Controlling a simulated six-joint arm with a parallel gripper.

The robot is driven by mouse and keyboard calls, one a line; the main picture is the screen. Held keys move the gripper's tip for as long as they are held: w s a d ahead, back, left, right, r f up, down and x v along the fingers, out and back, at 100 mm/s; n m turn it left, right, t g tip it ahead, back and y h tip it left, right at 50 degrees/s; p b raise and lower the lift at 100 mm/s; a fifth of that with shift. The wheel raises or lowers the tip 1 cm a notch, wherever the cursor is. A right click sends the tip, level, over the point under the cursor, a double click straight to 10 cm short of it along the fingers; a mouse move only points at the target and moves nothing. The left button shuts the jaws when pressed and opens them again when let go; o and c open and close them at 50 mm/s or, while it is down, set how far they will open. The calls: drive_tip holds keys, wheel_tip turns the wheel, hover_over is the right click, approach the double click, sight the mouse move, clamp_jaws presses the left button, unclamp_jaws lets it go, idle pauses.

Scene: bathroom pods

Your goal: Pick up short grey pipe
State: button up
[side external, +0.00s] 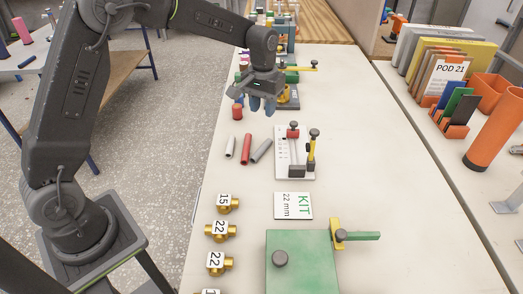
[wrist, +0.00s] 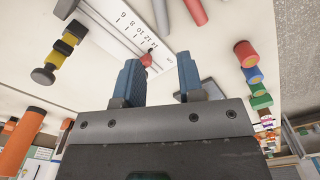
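Three short pipes lie side by side on the white bench: a darker grey pipe (side external: 262,150), a red pipe (side external: 246,149) and a pale grey or white pipe (side external: 231,147). In the wrist view the grey pipe (wrist: 161,15) and red pipe (wrist: 196,12) show at the top edge, partly cut off. My gripper (side external: 262,105) is above the bench, beyond the pipes and apart from them. Its blue fingers (wrist: 159,80) are spread with nothing between them.
A white gauge board (side external: 281,165) with red and yellow clamp parts stands right of the pipes. A red cylinder (side external: 237,112) stands left of my gripper. Brass fittings (side external: 220,231), a kit card (side external: 293,205) and a green block (side external: 300,265) lie nearer.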

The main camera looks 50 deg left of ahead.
sight(262, 147)
wheel_tip(262, 147, down, 14)
drive_tip(key=shift+s+r, duration=0.1)
drive_tip(key=shift+r, duration=0.1)
idle(0.4)
drive_tip(key=shift+c, duration=0.4)
clamp_jaws()
